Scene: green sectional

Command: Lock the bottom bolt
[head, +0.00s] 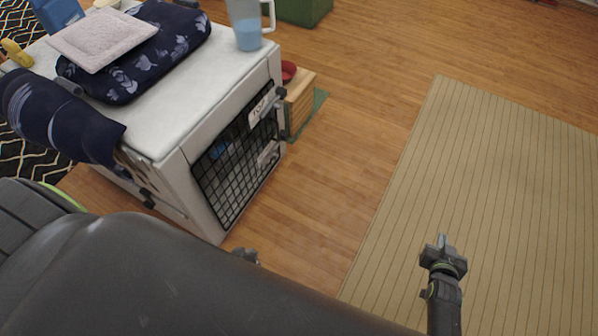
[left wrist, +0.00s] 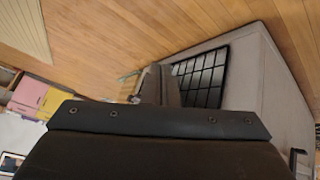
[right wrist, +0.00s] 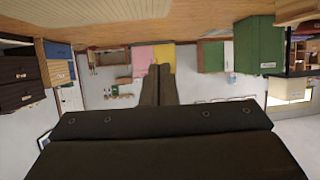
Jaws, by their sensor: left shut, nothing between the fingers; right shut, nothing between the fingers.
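A white pet crate (head: 215,75) stands at the left in the head view, with a black wire door (head: 238,165) on its front. Two pale plates sit on the door's far side, an upper plate (head: 261,107) and a lower plate (head: 268,154). Dark fittings show at that edge, one high (head: 280,94) and one lower (head: 284,134); I cannot tell whether the lower one is the bottom bolt or how it is set. My left gripper (head: 246,256) is shut and empty near the crate's front, mostly behind my arm. The left wrist view shows the door (left wrist: 203,77) beyond its fingers. My right gripper (head: 441,243) is shut and empty over the rug.
A folded dark patterned blanket (head: 180,45), a pale cushion (head: 103,37) and a jug of blue liquid (head: 248,30) rest on the crate. A wooden box (head: 299,100) with a red bowl (head: 288,70) stands beside it. The striped rug (head: 500,150) and floor before the door are clear.

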